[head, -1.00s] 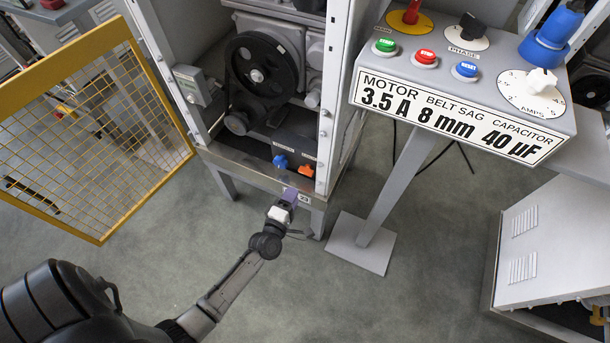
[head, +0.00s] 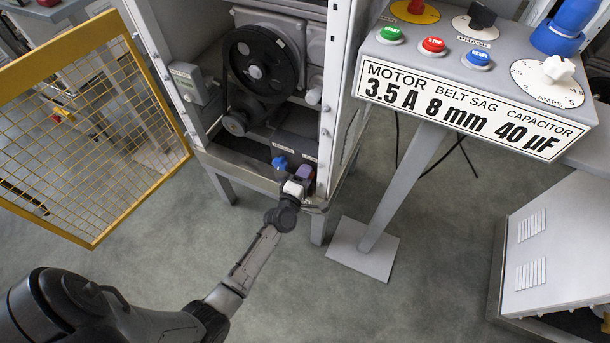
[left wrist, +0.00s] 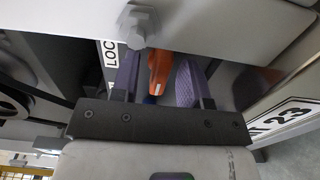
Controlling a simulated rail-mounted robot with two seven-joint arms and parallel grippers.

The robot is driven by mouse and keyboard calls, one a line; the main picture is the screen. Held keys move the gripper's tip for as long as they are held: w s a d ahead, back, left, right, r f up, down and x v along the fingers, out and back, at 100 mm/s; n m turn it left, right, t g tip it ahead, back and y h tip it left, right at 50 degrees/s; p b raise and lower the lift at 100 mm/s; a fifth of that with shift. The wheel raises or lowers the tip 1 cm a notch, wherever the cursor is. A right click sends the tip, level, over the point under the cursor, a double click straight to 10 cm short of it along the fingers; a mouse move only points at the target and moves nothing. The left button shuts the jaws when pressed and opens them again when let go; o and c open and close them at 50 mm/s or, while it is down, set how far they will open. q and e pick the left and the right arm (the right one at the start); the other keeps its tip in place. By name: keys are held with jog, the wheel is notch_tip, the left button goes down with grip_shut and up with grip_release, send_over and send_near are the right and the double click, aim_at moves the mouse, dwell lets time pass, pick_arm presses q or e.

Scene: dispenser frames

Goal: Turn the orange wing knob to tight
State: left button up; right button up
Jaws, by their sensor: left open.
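The orange wing knob (left wrist: 159,68) shows in the left wrist view between the two purple fingers of my left gripper (left wrist: 158,80). The gripper is open, with a finger on either side of the knob; a gap shows on the right side, and contact on the left cannot be told. In the head view my left gripper (head: 304,173) is at the lower front of the open machine cabinet and hides the orange knob. A blue knob (head: 280,163) is just left of the gripper. My right gripper is not in view.
A yellow mesh door (head: 90,135) stands open at the left. The cabinet (head: 240,168) holds a black pulley (head: 262,68). A control panel on a post (head: 475,105) stands right of it, with a grey unit (head: 555,245) at the far right. The floor in front is clear.

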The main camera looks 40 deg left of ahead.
pick_arm(q)
jog(key=shift+c, duration=0.2)
jog(key=c, duration=0.7)
